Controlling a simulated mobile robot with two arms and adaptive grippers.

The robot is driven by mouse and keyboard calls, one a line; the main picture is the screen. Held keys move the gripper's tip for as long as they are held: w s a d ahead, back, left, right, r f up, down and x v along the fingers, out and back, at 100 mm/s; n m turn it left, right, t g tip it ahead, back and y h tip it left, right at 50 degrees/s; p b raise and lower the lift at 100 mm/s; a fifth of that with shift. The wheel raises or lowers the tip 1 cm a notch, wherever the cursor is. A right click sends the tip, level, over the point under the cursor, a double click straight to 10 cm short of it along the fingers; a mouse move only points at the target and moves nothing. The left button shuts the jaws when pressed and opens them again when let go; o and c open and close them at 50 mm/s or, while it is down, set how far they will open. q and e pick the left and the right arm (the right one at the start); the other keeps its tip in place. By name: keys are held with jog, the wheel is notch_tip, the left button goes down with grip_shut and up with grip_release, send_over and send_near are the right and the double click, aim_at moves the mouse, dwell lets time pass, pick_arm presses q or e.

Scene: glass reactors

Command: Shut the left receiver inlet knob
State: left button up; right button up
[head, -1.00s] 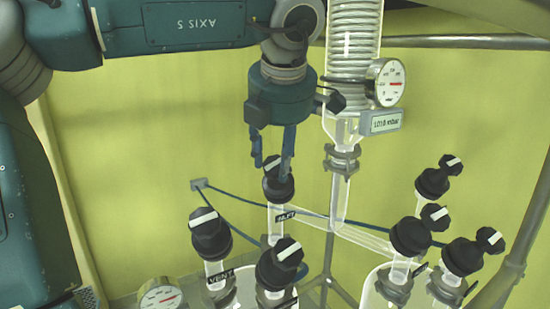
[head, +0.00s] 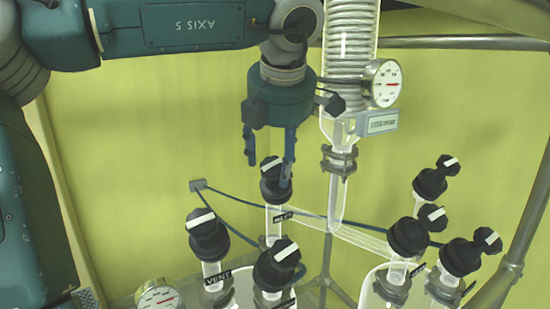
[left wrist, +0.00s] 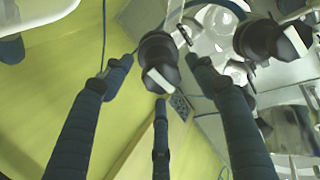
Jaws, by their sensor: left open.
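My right gripper is not in view.
A VENT knob (head: 207,232) and another black knob (head: 278,262) stand in front. Several black knobs, one of them here (head: 410,236), stand at the right. A glass condenser (head: 350,60) with a gauge (head: 385,83) is close right of the gripper. The yellow wall (head: 140,140) is behind.

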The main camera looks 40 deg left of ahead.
pick_arm(q)
jog(key=v, duration=1.2)
jog(key=shift+s+d, duration=0.1)
